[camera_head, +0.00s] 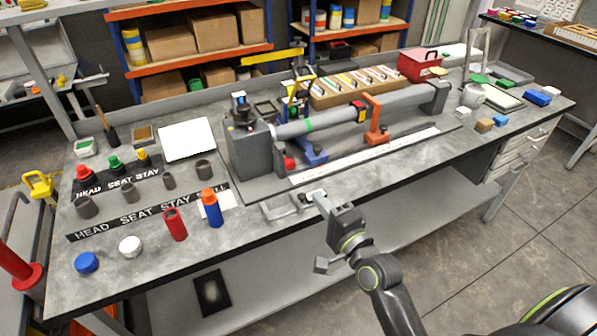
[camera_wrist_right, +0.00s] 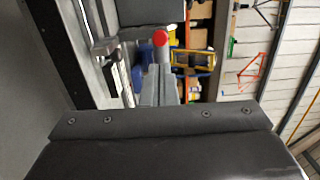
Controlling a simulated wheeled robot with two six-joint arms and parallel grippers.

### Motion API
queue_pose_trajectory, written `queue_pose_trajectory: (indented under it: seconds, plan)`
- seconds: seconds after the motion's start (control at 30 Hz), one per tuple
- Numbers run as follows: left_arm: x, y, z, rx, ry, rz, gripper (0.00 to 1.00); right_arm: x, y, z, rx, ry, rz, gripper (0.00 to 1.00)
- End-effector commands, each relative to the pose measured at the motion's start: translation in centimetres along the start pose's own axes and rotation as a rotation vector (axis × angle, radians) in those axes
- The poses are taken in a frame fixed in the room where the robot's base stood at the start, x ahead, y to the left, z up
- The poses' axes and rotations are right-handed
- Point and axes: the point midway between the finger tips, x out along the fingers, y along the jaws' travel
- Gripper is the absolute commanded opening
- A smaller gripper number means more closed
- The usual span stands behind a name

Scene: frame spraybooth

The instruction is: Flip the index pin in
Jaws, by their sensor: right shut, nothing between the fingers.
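A grey fixture block (camera_head: 250,150) stands on the bench and carries a long grey tube (camera_head: 345,116). A small red knob (camera_head: 289,163) sits low at the block's right front side; it appears to be the index pin's handle. In the right wrist view a red round knob (camera_wrist_right: 160,38) on a grey stem shows just beyond the fingertips. My right gripper (camera_head: 318,197) is at the bench's front edge, in front of and below the red knob, apart from it. Its grey fingers (camera_wrist_right: 160,92) are together and empty. My left gripper is out of view.
A blue clamp (camera_head: 311,152) and an orange stand (camera_head: 376,125) support the tube. A grey metal handle or tray (camera_head: 281,207) lies at the front edge, left of my right gripper. The bench's front right is fairly clear.

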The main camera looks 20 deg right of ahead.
Motion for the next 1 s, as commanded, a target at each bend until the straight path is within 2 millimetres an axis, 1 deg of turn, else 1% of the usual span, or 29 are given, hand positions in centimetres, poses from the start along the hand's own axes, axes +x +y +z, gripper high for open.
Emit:
queue_pose_trajectory:
  seconds: [0.03, 0.3, 0.5, 0.7, 1.0]
  plan:
    - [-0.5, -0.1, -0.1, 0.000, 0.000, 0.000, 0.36, 1.2, -0.4, 0.0, 0.001, -0.001, -0.002, 0.00]
    - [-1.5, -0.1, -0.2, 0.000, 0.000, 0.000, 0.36, 6.3, -0.3, 0.1, 0.000, -0.001, -0.001, 0.00]
    - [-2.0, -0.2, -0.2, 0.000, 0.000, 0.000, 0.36, 9.0, -0.2, 0.0, 0.000, 0.000, 0.000, 0.00]
    - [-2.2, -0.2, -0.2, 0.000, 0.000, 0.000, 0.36, 10.1, 0.0, 0.0, 0.000, 0.001, 0.001, 0.00]
    - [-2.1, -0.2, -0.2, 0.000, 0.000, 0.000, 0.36, 10.2, 0.0, 0.0, 0.000, 0.001, 0.001, 0.00]
